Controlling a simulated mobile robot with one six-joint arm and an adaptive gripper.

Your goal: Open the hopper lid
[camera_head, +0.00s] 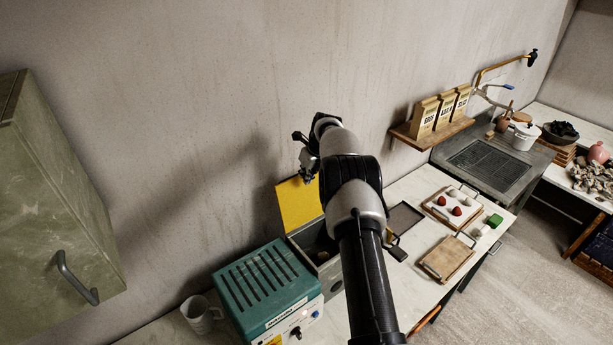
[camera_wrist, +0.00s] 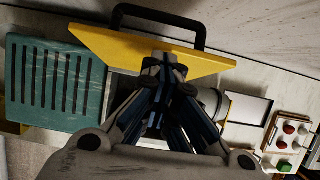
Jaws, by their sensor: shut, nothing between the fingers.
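The yellow hopper lid (camera_head: 299,203) stands raised at the back of the grey hopper box (camera_head: 330,270), whose inside partly shows. In the wrist view the lid (camera_wrist: 110,45) is a tilted yellow panel with a black handle (camera_wrist: 160,14) along its far edge. My gripper (camera_head: 304,168) is above the lid near the wall, largely behind my arm. In the wrist view my gripper (camera_wrist: 165,64) is shut and empty, its fingertips overlapping the lid's lower edge. I cannot tell whether they touch it. My arm hides the hopper's right part.
A teal slotted machine (camera_head: 265,290) stands left of the hopper, with a mug (camera_head: 199,315) beside it. A dark tray (camera_head: 403,220), a board with red and white balls (camera_head: 452,205) and a wooden board (camera_head: 447,258) lie right. A green cabinet (camera_head: 60,200) hangs left.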

